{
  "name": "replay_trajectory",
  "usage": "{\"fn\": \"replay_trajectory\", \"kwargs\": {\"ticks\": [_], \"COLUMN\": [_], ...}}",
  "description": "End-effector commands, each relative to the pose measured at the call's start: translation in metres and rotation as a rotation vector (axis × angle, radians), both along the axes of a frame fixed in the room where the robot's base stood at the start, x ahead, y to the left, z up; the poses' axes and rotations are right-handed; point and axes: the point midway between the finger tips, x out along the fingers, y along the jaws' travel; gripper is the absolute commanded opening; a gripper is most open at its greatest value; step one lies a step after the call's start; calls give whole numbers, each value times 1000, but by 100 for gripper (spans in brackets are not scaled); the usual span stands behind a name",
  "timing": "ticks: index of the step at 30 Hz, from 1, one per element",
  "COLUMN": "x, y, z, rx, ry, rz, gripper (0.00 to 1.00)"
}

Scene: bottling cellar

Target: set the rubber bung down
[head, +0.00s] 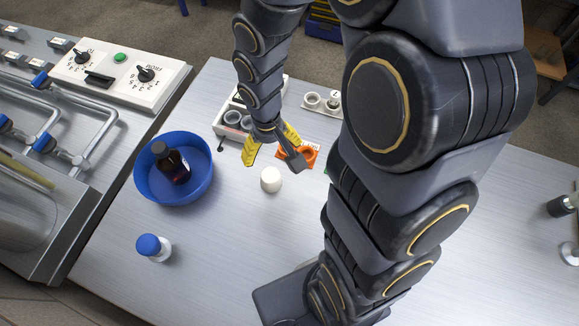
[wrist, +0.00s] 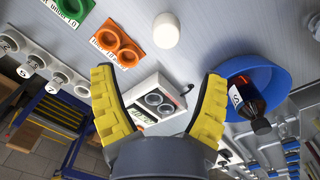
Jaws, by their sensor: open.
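A small white rounded piece, which I take to be the rubber bung (head: 271,179), stands on the brushed-metal table. It also shows at the top of the wrist view (wrist: 166,30). My gripper (head: 271,158) is open, its yellow-padded fingers spread wide and pointing down at the table. The bung is apart from both fingers, a little nearer the front in the head view. In the wrist view nothing is between the fingers (wrist: 160,88) that they touch.
A blue bowl (head: 145,190) holding a dark brown bottle (head: 172,165) is at the left. A blue-capped white bottle (head: 154,248) stands in front of it. An orange two-ring holder (head: 308,154) and a white two-cup unit (head: 222,127) lie behind the bung. The front table is mostly clear.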

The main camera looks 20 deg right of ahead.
Motion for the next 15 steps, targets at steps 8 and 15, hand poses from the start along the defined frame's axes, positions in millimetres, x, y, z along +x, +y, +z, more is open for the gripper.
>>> {"fn": "replay_trajectory", "kwargs": {"ticks": [8, 15], "x": [-65, -134], "y": [-15, -2], "z": [94, 143], "rx": [-68, -9], "ry": [57, 121], "rz": [-19, -15], "gripper": [75, 75]}}
